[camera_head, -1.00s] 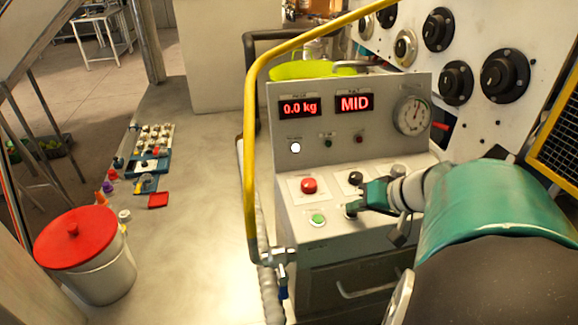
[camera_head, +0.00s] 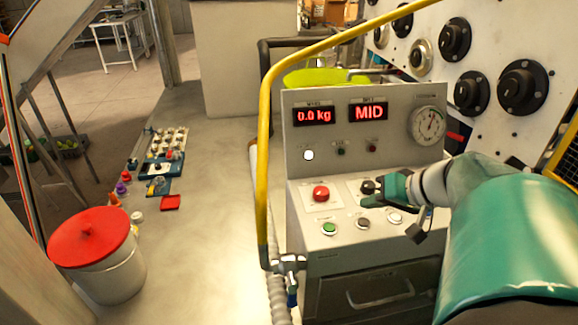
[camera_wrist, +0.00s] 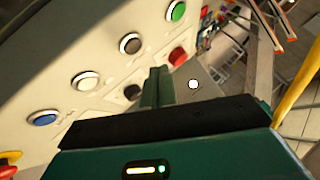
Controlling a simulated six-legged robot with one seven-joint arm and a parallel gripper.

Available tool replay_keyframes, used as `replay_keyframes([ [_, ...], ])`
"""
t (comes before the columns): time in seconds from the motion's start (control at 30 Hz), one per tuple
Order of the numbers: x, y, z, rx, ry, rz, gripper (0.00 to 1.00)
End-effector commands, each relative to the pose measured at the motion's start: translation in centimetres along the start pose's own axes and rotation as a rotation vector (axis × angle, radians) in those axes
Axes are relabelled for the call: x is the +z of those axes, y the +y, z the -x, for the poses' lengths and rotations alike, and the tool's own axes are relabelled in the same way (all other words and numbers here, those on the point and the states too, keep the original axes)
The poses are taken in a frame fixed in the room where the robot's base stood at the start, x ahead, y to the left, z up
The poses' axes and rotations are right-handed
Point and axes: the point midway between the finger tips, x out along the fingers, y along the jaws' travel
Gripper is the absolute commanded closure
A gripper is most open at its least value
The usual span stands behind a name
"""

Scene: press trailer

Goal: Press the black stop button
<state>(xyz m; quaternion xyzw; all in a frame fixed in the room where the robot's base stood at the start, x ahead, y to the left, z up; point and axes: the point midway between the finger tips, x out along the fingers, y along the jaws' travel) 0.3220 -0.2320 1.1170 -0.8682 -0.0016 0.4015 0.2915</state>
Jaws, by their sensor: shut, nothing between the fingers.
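The control console (camera_head: 303,262) has a sloped panel with a flat dark button (camera_head: 362,223) in a pale ring, between a green button (camera_head: 329,228) and a white one (camera_head: 395,218). It also shows in the wrist view (camera_wrist: 130,43). A black knob (camera_head: 367,187) sits behind it, beside a red mushroom button (camera_head: 320,193). The labels are too small to read. My gripper (camera_head: 365,201) is shut and empty, over the panel between the black knob and the flat dark button. In the wrist view the shut fingers (camera_wrist: 157,83) appear between the knob and the red button. Contact cannot be told.
A yellow rail (camera_head: 264,150) curves up at the console's left. The upright panel has red displays reading 0.0 kg and MID, and a gauge (camera_head: 428,126). A wall of black knobs stands right. A red-lidded bucket (camera_head: 92,238) stands on the open floor left.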

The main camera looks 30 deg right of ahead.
Motion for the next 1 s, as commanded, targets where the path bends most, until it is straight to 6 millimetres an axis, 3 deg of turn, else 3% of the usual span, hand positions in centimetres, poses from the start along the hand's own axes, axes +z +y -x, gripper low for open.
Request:
replay_keyframes([
  [0.3,-1.2,-1.2,1.6,0.0,0.0,0.001,1.0],
  [1.0,-1.2,-1.2,1.6,0.0,-0.001,0.0,1.0],
])
